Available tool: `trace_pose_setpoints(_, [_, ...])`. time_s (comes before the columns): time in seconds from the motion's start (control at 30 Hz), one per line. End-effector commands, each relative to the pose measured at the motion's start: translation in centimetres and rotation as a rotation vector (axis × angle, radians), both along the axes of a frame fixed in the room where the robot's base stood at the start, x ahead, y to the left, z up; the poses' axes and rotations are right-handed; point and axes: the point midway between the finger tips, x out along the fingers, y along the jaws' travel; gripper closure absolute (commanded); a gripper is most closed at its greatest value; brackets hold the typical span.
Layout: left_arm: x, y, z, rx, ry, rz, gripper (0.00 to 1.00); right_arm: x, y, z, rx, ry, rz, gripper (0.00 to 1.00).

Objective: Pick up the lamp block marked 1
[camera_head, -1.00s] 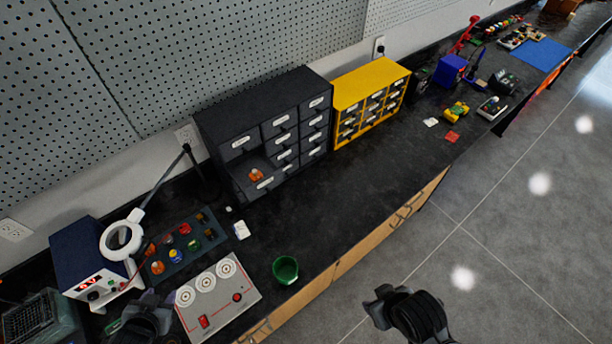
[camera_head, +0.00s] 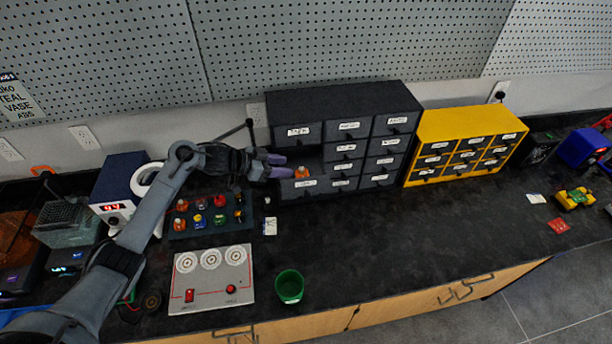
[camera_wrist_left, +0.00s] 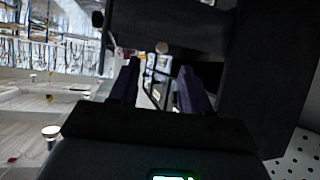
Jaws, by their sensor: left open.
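An orange lamp block (camera_head: 301,172) sits in the pulled-out drawer (camera_head: 308,184) of the dark cabinet. A mark on it is too small to read. My left gripper (camera_head: 280,166) is open at the left side of this drawer, its purple fingers pointing right towards the orange block, a short gap away. In the left wrist view, the two fingers (camera_wrist_left: 158,88) stand apart with no block clearly between them. Several coloured lamp blocks stand in a dark tray (camera_head: 226,229) below my left forearm; their marks are unreadable. My right gripper is out of view.
The dark cabinet (camera_head: 340,97) stands against the pegboard wall, with a yellow cabinet (camera_head: 432,124) to its right. A grey panel with three round dials (camera_head: 240,290) and a green cup (camera_head: 289,286) are near the front edge. The counter right of the cup is clear.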

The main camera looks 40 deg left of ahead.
Motion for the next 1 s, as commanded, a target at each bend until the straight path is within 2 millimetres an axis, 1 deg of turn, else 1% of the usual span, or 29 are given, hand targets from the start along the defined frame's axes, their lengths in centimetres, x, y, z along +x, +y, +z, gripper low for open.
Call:
trace_pose_setpoints(0.27, [1.3, -0.7, -0.8, -0.001, 0.000, 0.000, 0.53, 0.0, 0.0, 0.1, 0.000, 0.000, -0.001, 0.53])
trace_pose_setpoints(0.5, [3.7, -2.0, -2.3, -0.002, 0.000, 0.000, 0.53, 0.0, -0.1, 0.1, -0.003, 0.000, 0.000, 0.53])
trace_pose_setpoints(0.6, [4.3, -2.4, -2.7, 0.000, 0.000, 0.000, 0.53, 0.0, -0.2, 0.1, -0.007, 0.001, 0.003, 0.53])
trace_pose_setpoints(0.9, [4.6, -2.6, -3.0, 0.003, 0.001, -0.001, 0.53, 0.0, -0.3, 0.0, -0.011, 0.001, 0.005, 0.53])
trace_pose_setpoints(0.93, [4.6, -2.6, -3.0, 0.003, 0.001, -0.001, 0.54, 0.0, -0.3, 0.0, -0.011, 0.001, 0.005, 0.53])
trace_pose_setpoints(1.0, [4.6, -2.6, -3.0, 0.003, 0.001, -0.001, 0.65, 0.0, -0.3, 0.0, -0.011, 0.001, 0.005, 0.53])
